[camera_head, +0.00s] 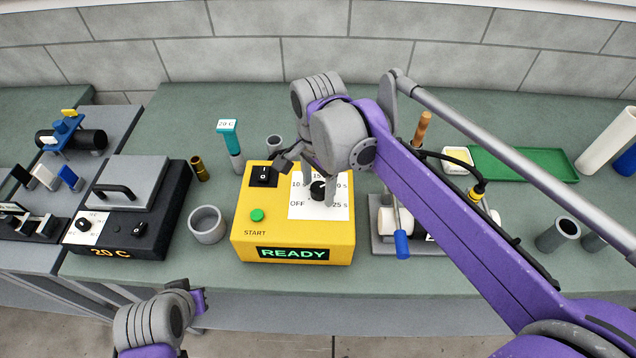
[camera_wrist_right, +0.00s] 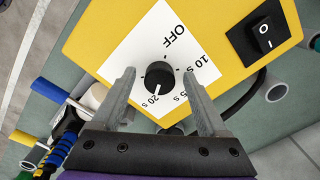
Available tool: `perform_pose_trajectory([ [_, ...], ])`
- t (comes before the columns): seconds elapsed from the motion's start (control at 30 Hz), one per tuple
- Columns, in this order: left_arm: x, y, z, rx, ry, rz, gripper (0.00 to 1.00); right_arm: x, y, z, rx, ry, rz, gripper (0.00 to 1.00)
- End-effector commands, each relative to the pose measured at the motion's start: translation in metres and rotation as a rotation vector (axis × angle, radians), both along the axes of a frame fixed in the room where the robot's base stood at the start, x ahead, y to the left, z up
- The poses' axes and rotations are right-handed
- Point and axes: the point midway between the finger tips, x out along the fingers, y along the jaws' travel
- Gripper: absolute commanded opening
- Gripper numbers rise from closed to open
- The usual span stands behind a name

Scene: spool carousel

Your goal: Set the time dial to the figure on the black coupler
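The time dial (camera_wrist_right: 160,76) is a black knob on a white scale on the yellow box (camera_head: 250,235); it also shows in the head view (camera_head: 317,190). Its white mark points toward 20 S in the wrist view. My right gripper (camera_wrist_right: 158,78) is open, with one finger on each side of the knob; contact is not clear. A black cylinder (camera_head: 90,140) lies on a blue holder at the far left; I cannot tell whether it is the black coupler, and no figure on it is readable. My left gripper (camera_head: 198,298) is low, in front of the bench.
The box has a rocker switch (camera_head: 263,176), a green START button (camera_head: 257,214) and a READY display (camera_head: 293,253). A grey cup (camera_head: 207,225) and a black heater (camera_head: 140,235) stand left. A roller fixture (camera_head: 385,240) stands right, partly hidden by my right arm.

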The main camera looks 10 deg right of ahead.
Motion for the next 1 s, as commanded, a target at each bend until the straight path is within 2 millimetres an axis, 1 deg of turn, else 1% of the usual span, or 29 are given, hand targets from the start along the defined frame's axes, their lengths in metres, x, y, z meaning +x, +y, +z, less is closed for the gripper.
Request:
perform_pose_trajectory([
  [0.27,0.0,0.0,0.0,0.0,0.0,0.0,0.0,0.0,0.0,0.001,0.0,0.0,0.0,0.77],
  [0.37,0.0,0.0,0.001,0.0,-0.001,0.0,0.0,0.0,0.0,0.009,0.0,0.0,0.0,0.77],
  [0.47,0.001,0.0,0.002,0.0,-0.002,0.0,0.0,0.0,0.0,0.024,0.0,0.0,0.0,0.77],
  [0.7,0.003,0.0,0.007,0.0,-0.005,0.0,0.0,0.0,0.0,0.074,0.0,0.0,0.0,0.77],
  [0.8,0.003,0.0,0.008,0.0,-0.007,0.0,0.0,0.0,0.0,0.09,0.0,0.0,0.0,0.77],
  [0.9,0.004,0.0,0.009,0.0,-0.007,0.0,0.0,0.0,0.0,0.101,0.0,0.0,0.0,0.77],
  [1.0,0.004,0.0,0.01,0.0,-0.008,0.0,0.0,0.0,0.0,0.107,0.0,0.0,0.0,0.77],
])
